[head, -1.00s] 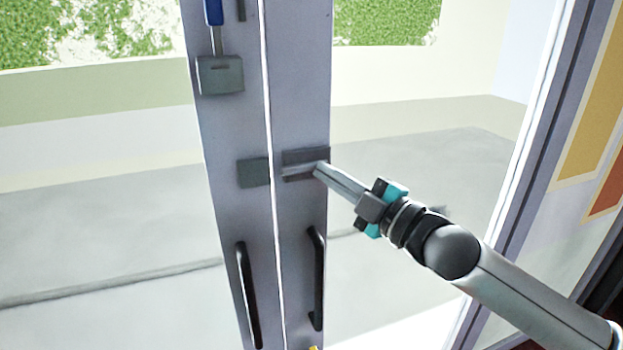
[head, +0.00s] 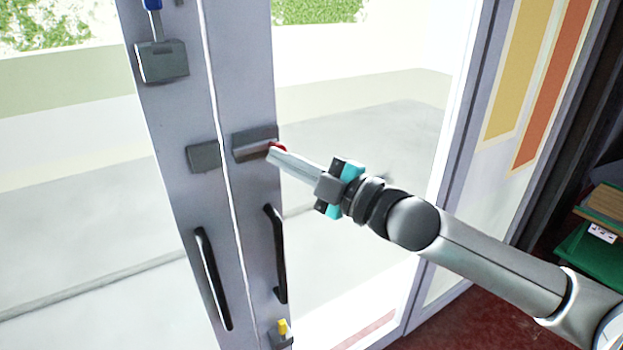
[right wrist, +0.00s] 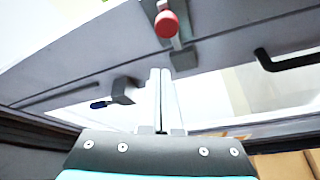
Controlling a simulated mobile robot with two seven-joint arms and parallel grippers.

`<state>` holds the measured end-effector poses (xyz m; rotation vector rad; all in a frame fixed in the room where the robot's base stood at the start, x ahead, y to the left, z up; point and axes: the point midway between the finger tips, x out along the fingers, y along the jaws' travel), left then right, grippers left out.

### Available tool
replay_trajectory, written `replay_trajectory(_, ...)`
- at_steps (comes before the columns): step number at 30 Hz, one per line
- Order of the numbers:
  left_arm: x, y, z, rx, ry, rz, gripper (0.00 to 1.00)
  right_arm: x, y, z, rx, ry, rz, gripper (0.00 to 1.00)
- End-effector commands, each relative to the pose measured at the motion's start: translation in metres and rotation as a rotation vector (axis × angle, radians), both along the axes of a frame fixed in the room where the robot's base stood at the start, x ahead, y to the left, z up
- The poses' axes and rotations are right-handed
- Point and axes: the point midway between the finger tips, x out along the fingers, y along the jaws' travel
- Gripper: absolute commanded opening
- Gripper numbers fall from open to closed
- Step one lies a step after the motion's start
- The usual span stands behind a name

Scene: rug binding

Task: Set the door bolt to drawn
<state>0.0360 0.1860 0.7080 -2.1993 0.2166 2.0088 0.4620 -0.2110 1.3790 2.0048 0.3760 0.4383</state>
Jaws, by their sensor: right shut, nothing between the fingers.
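The door bolt (head: 255,146) is a grey plate with a pale bar and a red knob (head: 280,147), on the right door leaf. Its grey keep (head: 203,157) is on the left leaf, across the bright seam; I cannot tell for sure whether the bar reaches into it. My right gripper (head: 271,153) is shut and empty, its tips at the knob and partly covering it in the head view. In the right wrist view the red knob (right wrist: 167,24) shows beyond the shut fingertips (right wrist: 166,72); I cannot tell whether they touch. My left gripper is not in view.
A lock box (head: 162,62) with a blue handle is higher on the left leaf. Black pull handles (head: 212,278) are below the bolt. A small yellow-topped fitting (head: 283,334) is low on the right leaf. Shelves with a green tray (head: 590,250) stand at far right.

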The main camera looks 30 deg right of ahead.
Motion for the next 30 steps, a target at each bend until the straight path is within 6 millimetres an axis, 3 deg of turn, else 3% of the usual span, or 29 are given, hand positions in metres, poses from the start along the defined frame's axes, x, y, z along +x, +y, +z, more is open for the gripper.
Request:
replay_trajectory(3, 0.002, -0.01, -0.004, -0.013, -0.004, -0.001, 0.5, -0.011, -0.004, -0.004, 0.0, 0.002, 0.002, 0.0)
replay_trajectory(15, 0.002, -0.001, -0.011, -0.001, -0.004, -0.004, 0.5, -0.039, -0.019, -0.008, 0.001, 0.002, 0.001, 0.0)
replay_trajectory(30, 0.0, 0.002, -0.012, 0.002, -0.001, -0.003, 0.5, -0.049, -0.024, -0.008, 0.0, -0.001, 0.003, 0.0)
